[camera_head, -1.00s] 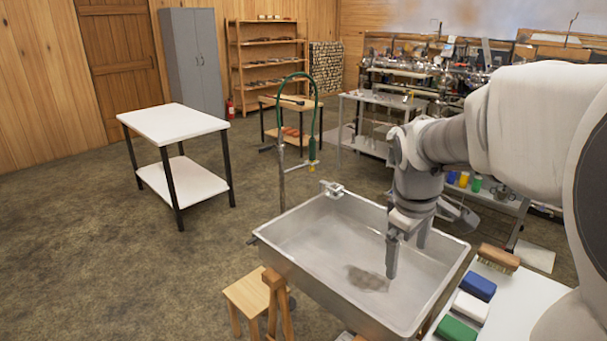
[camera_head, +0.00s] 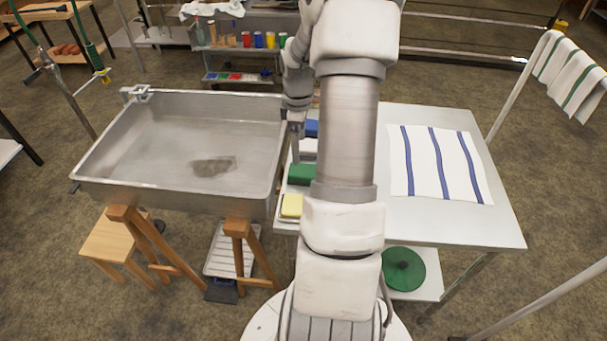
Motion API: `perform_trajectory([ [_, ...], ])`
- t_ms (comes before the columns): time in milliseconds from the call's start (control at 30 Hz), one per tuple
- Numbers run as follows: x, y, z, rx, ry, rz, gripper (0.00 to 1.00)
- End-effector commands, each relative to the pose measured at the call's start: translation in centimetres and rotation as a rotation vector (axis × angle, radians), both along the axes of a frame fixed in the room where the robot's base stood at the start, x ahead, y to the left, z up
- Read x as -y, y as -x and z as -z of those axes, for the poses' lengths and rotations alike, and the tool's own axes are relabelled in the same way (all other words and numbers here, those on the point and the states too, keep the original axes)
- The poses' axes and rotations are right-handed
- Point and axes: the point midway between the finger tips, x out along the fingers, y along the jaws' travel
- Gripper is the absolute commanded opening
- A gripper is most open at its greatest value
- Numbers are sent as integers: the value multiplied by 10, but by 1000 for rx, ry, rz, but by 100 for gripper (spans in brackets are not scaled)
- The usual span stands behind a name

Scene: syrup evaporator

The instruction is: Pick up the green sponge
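My gripper (camera_head: 296,150) points down just beyond the sponge in the picture, near the sink's right rim. One finger shows; the other is hidden or too small to make out, so its opening cannot be told. I see nothing held in it.
A steel sink (camera_head: 120,152) with a dark patch in it stands left of the table. A blue sponge (camera_head: 312,128) lies farther back in the row. A striped towel (camera_head: 413,160) lies on the table, right of my arm.

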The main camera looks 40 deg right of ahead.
Motion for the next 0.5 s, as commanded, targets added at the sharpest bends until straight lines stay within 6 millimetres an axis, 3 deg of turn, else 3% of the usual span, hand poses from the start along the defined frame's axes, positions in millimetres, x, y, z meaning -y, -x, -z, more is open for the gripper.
perform_trajectory([
  [33,-1,1,14,-4,-5,-1,100],
  [200,-1,0,45,-2,-3,0,100],
  [500,1,1,68,-1,0,0,100],
])
